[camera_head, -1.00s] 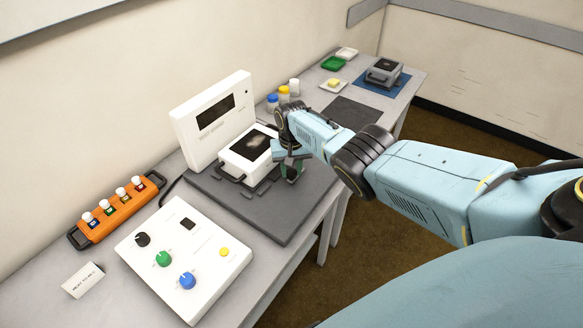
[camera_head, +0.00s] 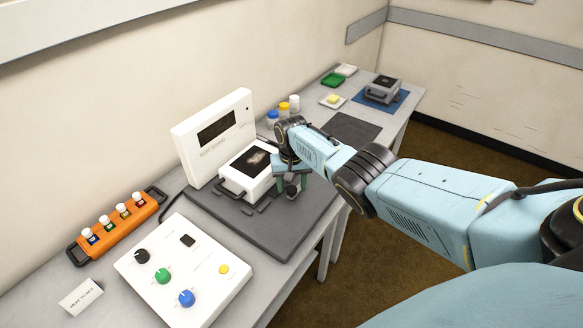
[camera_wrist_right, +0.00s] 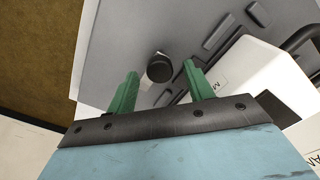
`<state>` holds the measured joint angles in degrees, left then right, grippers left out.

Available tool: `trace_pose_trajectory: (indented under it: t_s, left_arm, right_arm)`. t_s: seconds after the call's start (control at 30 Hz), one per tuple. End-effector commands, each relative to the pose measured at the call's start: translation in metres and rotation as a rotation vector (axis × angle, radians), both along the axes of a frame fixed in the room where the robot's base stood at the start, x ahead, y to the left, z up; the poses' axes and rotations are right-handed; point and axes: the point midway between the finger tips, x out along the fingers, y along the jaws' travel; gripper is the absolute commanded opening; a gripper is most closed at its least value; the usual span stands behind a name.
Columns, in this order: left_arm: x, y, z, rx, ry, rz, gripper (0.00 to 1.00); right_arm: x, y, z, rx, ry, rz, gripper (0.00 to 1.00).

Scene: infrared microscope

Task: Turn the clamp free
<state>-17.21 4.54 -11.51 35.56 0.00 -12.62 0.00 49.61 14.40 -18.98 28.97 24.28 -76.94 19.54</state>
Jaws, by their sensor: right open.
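The clamp shows as a round black knob (camera_wrist_right: 159,68) on the grey base plate in the right wrist view. In the head view the knob (camera_head: 291,191) shows just below my right gripper (camera_head: 292,184). In the wrist view the green fingers of my right gripper (camera_wrist_right: 160,85) are open, one on each side of the knob's line. I cannot tell whether they touch it. The white stage unit (camera_head: 250,168) with a dark top sits beside the gripper on the grey base plate (camera_head: 270,235). My left gripper is out of view.
A white control box (camera_head: 205,265) with black, green and blue knobs stands in front. An orange rack (camera_head: 120,228) of vials is at the left. Several small bottles (camera_head: 283,108) stand behind the arm. A blue mat (camera_head: 365,98) with a grey device lies at the far end.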

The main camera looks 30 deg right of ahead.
Motion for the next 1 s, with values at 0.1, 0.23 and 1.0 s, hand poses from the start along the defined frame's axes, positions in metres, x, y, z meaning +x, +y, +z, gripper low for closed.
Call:
trace_pose_trajectory:
  t_s: [0.1,0.23,1.0]
  left_arm:
    - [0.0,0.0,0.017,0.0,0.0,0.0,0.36]
    - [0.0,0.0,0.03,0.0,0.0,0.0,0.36]
    - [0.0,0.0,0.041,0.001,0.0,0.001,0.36]
  right_arm:
    - [0.001,0.0,0.024,-0.001,-0.004,0.0,0.52]
    - [0.001,-0.001,0.053,-0.002,-0.004,0.001,0.52]
    - [0.0,0.0,0.126,0.0,0.0,-0.001,0.52]
